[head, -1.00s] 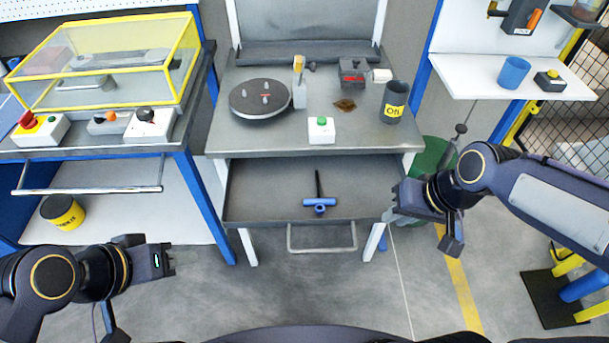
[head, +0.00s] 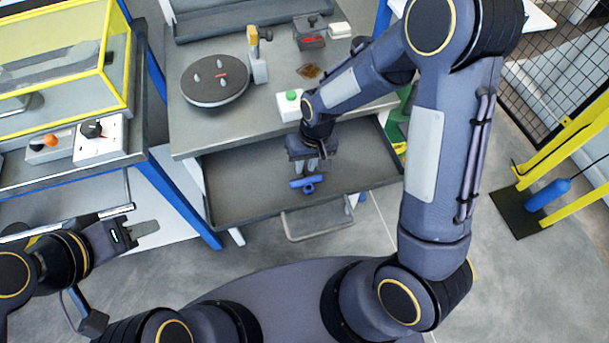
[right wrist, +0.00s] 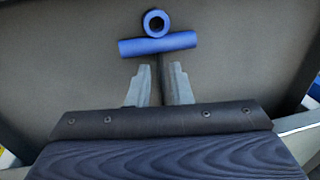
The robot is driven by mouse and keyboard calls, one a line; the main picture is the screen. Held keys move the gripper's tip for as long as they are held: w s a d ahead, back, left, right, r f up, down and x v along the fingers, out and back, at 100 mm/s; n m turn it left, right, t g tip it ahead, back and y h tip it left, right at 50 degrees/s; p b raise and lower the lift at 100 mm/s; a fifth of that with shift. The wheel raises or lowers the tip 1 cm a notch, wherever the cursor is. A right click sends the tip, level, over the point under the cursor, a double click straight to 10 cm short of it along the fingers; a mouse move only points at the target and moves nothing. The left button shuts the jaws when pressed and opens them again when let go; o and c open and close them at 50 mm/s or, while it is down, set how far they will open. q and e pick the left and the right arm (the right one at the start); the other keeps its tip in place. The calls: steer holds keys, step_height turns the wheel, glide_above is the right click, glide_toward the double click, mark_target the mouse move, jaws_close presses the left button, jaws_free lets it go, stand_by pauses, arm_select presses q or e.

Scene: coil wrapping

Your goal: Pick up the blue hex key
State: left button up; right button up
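The blue hex key (head: 308,184) lies in the open grey drawer (head: 240,190) under the middle workbench. It has a blue T-shaped handle and a dark shaft. In the right wrist view its blue handle (right wrist: 158,45) lies ahead of the fingertips, and the dark shaft runs back between the fingers. My right gripper (head: 314,165) is over the drawer, pointing down at the hex key. In the right wrist view its two fingers (right wrist: 158,85) are apart, one on each side of the shaft. My left gripper (head: 145,229) is at the lower left, away from the drawer; its finger opening is unclear.
The drawer handle (head: 318,226) sticks out at the front. On the bench above are a round black turntable (head: 215,80), a green-button box (head: 290,103) and a red-marked dark box (head: 311,35). A yellow-framed case (head: 60,60) stands on the left bench.

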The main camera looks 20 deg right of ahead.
step_height(320, 180, down, 2)
steer(key=shift+a+f, duration=0.1)
steer(key=shift+a, duration=0.05)
jaws_close()
